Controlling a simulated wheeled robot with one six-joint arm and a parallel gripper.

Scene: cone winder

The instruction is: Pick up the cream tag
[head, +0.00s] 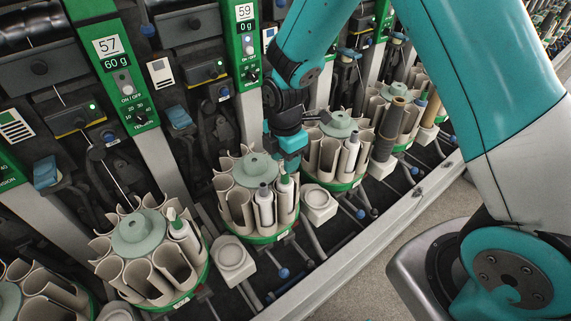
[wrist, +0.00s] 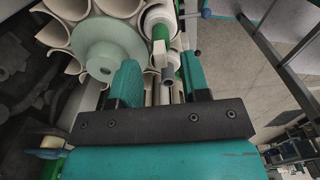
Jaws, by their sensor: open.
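My gripper (head: 291,162) points down over the round magazine (head: 247,234) of pale tubes below the unit marked 59. In the wrist view my gripper (wrist: 161,68) has its two teal fingers apart. A small cream piece, which looks like the cream tag (wrist: 159,55), shows between and just beyond the fingertips, beside a green-banded bobbin (wrist: 160,33). A grey tube end is close to it. I cannot tell whether either finger touches the tag. In the head view the tag is not clear, being small and close under the gripper.
Another magazine (head: 180,301) stands at the lower left, with a bobbin in one pocket. A third magazine (head: 343,185) stands to the right, near a dark wound cone (head: 389,131). A grey rail (head: 375,232) runs along the machine's front, with open floor beyond.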

